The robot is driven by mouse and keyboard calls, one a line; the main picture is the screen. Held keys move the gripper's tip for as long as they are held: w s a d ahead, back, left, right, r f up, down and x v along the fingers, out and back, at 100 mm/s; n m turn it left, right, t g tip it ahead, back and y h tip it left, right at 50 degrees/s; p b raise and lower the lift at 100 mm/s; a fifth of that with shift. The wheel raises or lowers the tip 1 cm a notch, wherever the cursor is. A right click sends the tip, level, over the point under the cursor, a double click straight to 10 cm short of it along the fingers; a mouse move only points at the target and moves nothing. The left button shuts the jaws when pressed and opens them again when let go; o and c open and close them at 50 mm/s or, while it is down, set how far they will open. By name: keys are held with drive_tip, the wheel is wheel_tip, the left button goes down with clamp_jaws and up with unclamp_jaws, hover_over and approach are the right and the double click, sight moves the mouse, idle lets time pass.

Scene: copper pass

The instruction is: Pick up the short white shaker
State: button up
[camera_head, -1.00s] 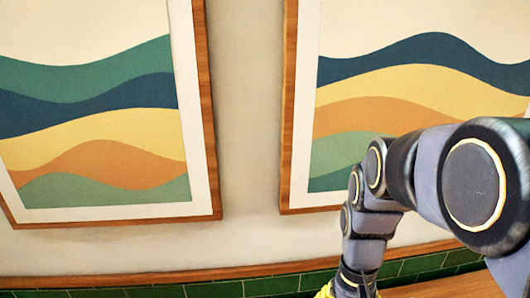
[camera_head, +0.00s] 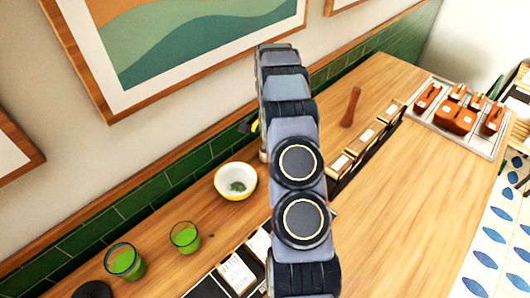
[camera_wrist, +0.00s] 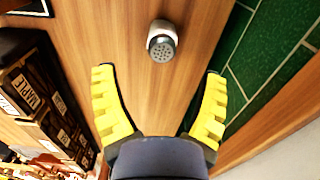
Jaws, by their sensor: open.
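The short white shaker (camera_wrist: 162,38), with a grey perforated top, stands on the wooden counter in the wrist view, at the upper middle. My gripper (camera_wrist: 159,75) has its two yellow ribbed fingers spread wide in that view, with nothing between them. The shaker shows beyond the fingertips, roughly centred between the fingers and apart from both. In the head view my arm crosses the middle and hides most of the gripper; only a bit of yellow finger shows near the wall. I cannot make out the shaker clearly there.
A white bowl with green contents (camera_head: 235,182) and green cups (camera_head: 124,262) (camera_head: 185,237) stand on the counter, left of my arm. Dark labelled boxes (camera_wrist: 40,95) line one side. A tray of brown pieces (camera_head: 456,118) is at right. Green wall tiles (camera_wrist: 272,60) border the counter closely.

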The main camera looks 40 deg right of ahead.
drive_tip(key=f, duration=0.8)
drive_tip(key=shift+a, duration=0.2)
drive_tip(key=shift+r, duration=0.1)
drive_tip(key=shift+c, duration=0.4)
drive_tip(key=c, duration=1.1)
